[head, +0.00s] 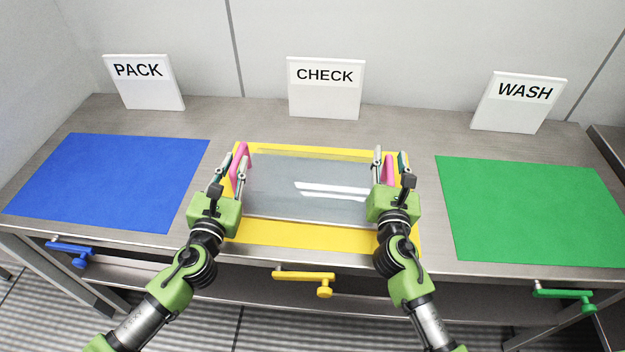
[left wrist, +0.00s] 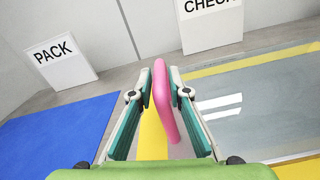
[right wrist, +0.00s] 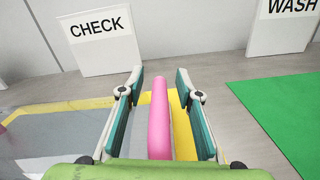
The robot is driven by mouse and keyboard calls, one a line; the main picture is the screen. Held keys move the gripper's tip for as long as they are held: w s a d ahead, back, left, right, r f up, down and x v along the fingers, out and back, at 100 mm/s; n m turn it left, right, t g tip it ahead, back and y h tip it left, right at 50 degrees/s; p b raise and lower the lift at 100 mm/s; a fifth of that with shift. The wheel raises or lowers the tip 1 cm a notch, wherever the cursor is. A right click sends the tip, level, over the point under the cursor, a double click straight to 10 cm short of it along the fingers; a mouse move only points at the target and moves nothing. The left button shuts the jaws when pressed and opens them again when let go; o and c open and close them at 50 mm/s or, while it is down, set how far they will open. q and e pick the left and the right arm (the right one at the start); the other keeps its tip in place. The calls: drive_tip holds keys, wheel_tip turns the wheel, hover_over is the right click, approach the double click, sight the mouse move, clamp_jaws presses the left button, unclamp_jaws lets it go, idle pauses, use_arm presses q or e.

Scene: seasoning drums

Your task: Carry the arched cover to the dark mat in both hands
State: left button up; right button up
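The arched cover (head: 283,190) is clear and greyish, lies on the yellow mat (head: 290,234) in the middle, and has a pink handle at each end. My left gripper (head: 235,165) straddles the left handle (left wrist: 160,95); its fingers are close around it, and I cannot tell whether they grip. My right gripper (head: 391,163) is open around the right handle (right wrist: 159,115), with gaps on both sides. No mat is plainly dark; the blue mat (head: 110,180) at left is the deepest in colour. A green mat (head: 535,212) lies at right.
White signs stand along the back: PACK (head: 143,90), CHECK (head: 325,100) and WASH (head: 520,112). Bare grey tabletop separates the mats. Blue (head: 72,250), yellow (head: 310,278) and green (head: 565,295) handles stick out below the front edge.

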use_arm(q)
clamp_jaws()
use_arm(e)
clamp_jaws()
use_arm(q)
drive_tip(key=shift+d+r, duration=0.1)
drive_tip(key=shift+r, duration=0.05)
use_arm(e)
drive_tip(key=shift+r, duration=0.25)
